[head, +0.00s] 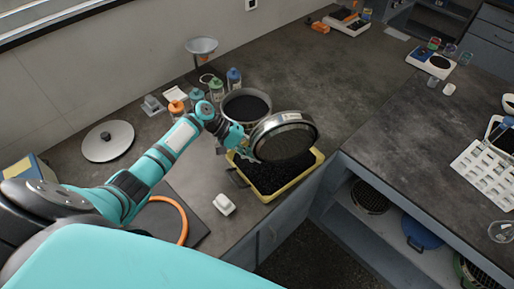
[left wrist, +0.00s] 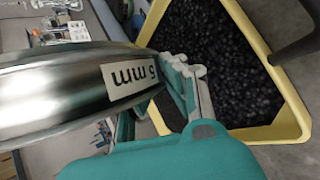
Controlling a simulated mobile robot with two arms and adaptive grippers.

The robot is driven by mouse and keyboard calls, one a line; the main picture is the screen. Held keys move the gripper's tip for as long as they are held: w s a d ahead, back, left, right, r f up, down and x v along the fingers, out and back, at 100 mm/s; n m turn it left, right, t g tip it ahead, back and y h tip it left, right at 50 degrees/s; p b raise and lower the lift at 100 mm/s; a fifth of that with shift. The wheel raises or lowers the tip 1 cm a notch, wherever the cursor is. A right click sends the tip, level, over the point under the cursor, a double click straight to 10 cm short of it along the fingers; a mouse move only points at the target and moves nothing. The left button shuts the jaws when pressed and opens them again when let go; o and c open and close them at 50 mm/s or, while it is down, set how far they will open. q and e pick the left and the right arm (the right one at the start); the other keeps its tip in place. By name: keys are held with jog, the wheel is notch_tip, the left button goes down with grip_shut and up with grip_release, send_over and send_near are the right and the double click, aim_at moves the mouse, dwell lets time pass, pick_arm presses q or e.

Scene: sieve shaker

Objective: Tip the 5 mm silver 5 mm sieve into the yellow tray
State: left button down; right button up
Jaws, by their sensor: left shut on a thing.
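The silver sieve (head: 284,137) is held tilted steeply above the yellow tray, its dark mesh face showing in the head view. In the left wrist view the sieve's metal wall (left wrist: 60,85) carries a "5 mm" label. My left gripper (head: 246,146) is shut on the sieve's rim; its fingers also show in the left wrist view (left wrist: 178,85). The yellow tray (head: 291,187) sits on the bench below and holds a layer of dark granules, also seen in the left wrist view, with its yellow rim (left wrist: 262,134). My right gripper is not in view.
A round pan of dark granules (head: 246,105) stands just behind the sieve. Several small bottles (head: 196,97) and a funnel on a stand (head: 202,46) are behind it. A round lid (head: 107,141) lies at left. A white object (head: 224,204) lies left of the tray.

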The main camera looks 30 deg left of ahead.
pick_arm(q)
jog(key=p, duration=0.2)
jog(key=r+m+t+y+p, duration=0.1)
jog(key=p, duration=0.1)
jog(key=shift+s+d+r+y+p, duration=0.1)
jog(key=shift+s+d+y+p, duration=0.2)
jog(key=shift+s+p, duration=0.05)
jog(key=shift+s+d+m+t+y+p, duration=0.1)
jog(key=shift+m+t+y+p, duration=0.25)
jog(key=shift+t+p, duration=0.3)
jog(key=shift+s+d+r+m+t+y+p, duration=0.15)
jog(key=shift+m+t+y+p, duration=0.2)
jog(key=shift+p, duration=0.3)
jog(key=shift+r+m+t+y+p, duration=0.15)
jog(key=shift+t+y+p, duration=0.2)
jog(key=shift+p, duration=0.25)
jog(key=shift+s+d+t+y+p, duration=0.1)
jog(key=shift+t+y+p, duration=0.25)
jog(key=shift+p, duration=0.05)
jog(key=shift+m+t+y, duration=0.3)
jog(key=shift+m+t, duration=0.1)
jog(key=shift+m, duration=0.05)
